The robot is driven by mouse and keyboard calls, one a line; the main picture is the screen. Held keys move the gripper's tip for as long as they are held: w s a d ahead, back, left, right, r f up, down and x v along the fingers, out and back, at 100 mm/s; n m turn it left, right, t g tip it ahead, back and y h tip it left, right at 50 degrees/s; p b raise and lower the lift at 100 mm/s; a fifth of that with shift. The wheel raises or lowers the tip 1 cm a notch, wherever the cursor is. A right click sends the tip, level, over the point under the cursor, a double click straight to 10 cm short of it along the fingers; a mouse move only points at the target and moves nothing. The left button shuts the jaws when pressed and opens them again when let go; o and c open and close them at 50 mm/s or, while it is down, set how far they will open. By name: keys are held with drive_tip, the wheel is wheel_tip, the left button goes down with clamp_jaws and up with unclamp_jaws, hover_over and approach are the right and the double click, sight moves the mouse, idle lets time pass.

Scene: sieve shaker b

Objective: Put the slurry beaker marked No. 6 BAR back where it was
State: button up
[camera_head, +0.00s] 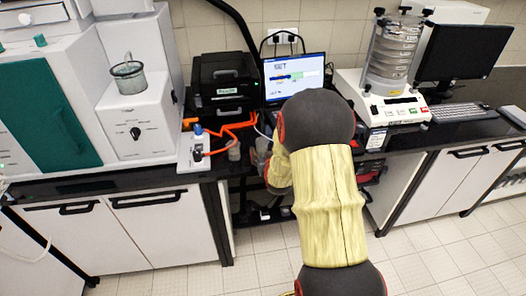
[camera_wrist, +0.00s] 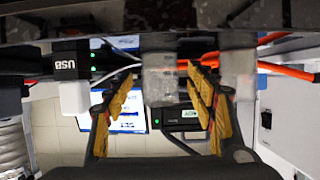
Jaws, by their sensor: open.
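A clear, greyish beaker (camera_wrist: 158,82) stands between the fingers of my gripper (camera_wrist: 163,90) in the wrist view. The yellow-padded fingers are open, one on each side of it, with visible gaps. A second clear vessel (camera_wrist: 236,66) stands to the right in the wrist view, outside the fingers; a small vessel on the bench edge (camera_head: 234,149) in the head view looks like the same one. No "No. 6 BAR" marking is readable on either. In the head view my arm mostly hides my gripper (camera_head: 264,150) and the beaker there.
Orange cables (camera_head: 232,130) run along the bench close to the vessels. A black printer (camera_head: 222,83) and a lit screen (camera_head: 293,76) stand behind. A glass beaker (camera_head: 128,77) sits on the white unit at left. A sieve stack (camera_head: 392,50) stands at right.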

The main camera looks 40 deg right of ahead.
drive_tip(key=p+v, duration=0.2)
drive_tip(key=v, duration=0.8)
drive_tip(key=s+a+r+n+g+y, duration=0.1)
drive_tip(key=a+r+n+y, duration=0.1)
drive_tip(key=a+r, duration=0.55)
drive_tip(key=s+a+r+n+g+y, duration=0.15)
drive_tip(key=a+r, duration=0.35)
drive_tip(key=a, duration=0.5)
drive_tip(key=s+a+r+n+g+y, duration=0.1)
drive_tip(key=s+a+r, duration=0.1)
drive_tip(key=s+a, duration=0.4)
drive_tip(key=s+a+r+n+g+y, duration=0.1)
drive_tip(key=s+a+r+g+y, duration=0.1)
drive_tip(key=s+a, duration=0.5)
drive_tip(key=s+r, duration=0.1)
drive_tip(key=s, duration=0.4)
drive_tip(key=shift+a+r+n, duration=0.25)
drive_tip(key=shift+a+n, duration=0.1)
drive_tip(key=shift+s+y, duration=0.15)
drive_tip(key=shift+y, duration=0.1)
